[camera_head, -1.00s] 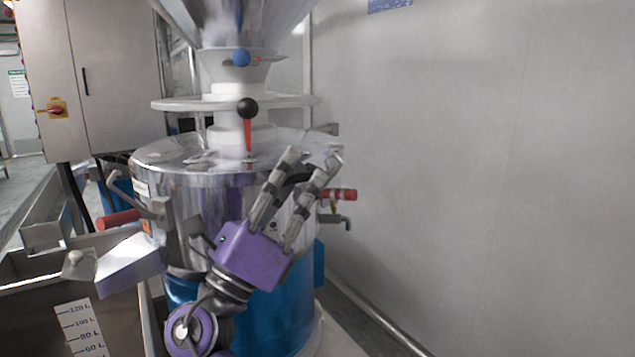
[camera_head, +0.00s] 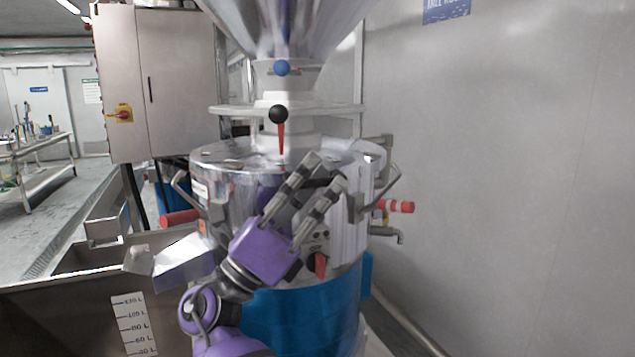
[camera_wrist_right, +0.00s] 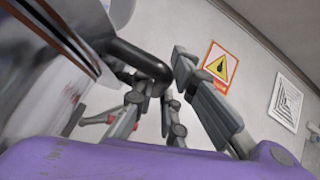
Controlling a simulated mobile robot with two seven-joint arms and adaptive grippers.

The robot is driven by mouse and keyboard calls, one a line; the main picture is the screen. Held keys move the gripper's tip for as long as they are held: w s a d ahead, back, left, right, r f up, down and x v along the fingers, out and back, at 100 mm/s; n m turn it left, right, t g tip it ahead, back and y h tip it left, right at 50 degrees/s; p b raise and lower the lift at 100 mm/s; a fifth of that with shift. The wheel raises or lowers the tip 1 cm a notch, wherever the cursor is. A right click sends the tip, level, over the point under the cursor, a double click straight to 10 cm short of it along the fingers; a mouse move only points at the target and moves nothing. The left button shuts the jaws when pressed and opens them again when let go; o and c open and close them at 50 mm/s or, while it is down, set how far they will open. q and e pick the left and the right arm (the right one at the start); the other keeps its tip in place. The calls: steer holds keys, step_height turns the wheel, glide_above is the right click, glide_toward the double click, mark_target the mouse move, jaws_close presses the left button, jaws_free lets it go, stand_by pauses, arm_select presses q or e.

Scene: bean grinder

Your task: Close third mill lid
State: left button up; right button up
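The mill (camera_head: 215,185) is a shiny steel drum on a blue base, with a flat steel lid (camera_head: 225,157) on top. The lid appears to lie level on the drum. A dark curved handle (camera_wrist_right: 140,58) shows close to the fingers in the wrist view. My right gripper (camera_head: 325,172), purple with grey fingers, is in front of the drum's upper front, fingertips near the lid rim. Its fingers are apart, with a dark bar between them; I cannot tell whether they touch it. My left gripper is not in view.
A hopper (camera_head: 290,25) and white neck rise above the lid, with a black-knobbed red lever (camera_head: 280,115). Grey latch loops (camera_head: 180,187) stand on both sides. A steel bin (camera_head: 60,310) is at lower left, a wall (camera_head: 520,180) at right.

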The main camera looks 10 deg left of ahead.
steer(key=o, duration=0.4)
steer(key=shift+o, duration=0.2)
steer(key=v, duration=1.2)
steer(key=shift+w+f, duration=0.1)
